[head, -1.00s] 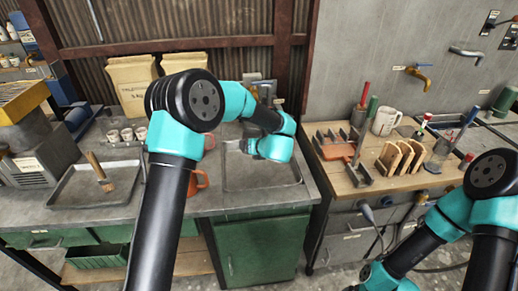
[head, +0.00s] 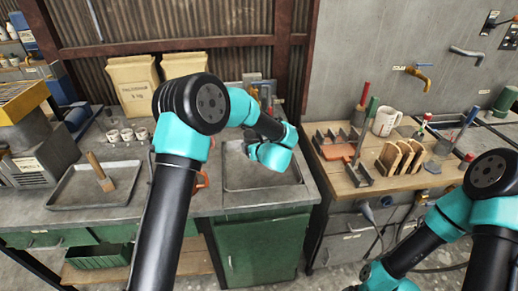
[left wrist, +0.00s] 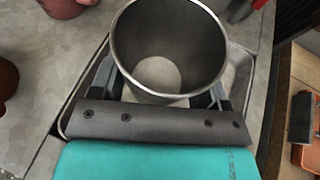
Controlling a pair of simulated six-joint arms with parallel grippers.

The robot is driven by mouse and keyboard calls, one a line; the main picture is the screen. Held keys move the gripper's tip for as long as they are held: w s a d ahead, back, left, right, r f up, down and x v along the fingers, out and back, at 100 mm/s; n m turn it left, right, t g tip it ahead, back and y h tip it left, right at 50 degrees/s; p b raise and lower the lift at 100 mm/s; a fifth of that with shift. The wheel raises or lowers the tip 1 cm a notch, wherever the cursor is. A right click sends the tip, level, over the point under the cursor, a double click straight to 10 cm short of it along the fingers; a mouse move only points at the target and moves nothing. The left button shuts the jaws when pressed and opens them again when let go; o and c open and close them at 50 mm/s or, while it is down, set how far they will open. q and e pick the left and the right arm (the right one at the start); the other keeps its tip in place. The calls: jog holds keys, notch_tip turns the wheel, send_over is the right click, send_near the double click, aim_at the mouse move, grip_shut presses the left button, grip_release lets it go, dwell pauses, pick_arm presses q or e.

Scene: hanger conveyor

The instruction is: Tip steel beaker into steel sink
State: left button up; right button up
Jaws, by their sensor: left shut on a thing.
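The steel beaker (left wrist: 168,50) is a round metal vessel, seen from above in the left wrist view with its open mouth toward the camera. My left gripper (left wrist: 160,88) is shut on it, one finger on each side. The beaker's inside shows a pale grey round bottom; I cannot tell whether it holds liquid. The steel sink (head: 262,183) is a shallow rectangular basin in the grey counter. In the head view my left wrist is over the sink's back part and hides the beaker. Sink rim (left wrist: 70,112) shows below the beaker in the left wrist view. My right gripper is out of view.
An orange-red mug (head: 203,181) stands left of the sink, mostly behind my left arm. A metal tray (head: 75,193) with a brush lies further left. A wooden bench (head: 345,180) with racks and a white mug (head: 386,121) stands to the right.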

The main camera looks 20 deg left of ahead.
pick_arm(q)
jog(key=shift+r, duration=1.5)
jog(key=s+d+f+m+t+h, duration=0.1)
jog(key=s+f+m+h, duration=0.1)
jog(key=s, duration=0.3)
jog(key=s+f+m+t+h, duration=0.2)
jog(key=s+m+h, duration=0.1)
jog(key=s, duration=0.3)
jog(key=shift+s+d, duration=0.25)
jog(key=shift+d, duration=0.15)
jog(key=shift+f, duration=0.1)
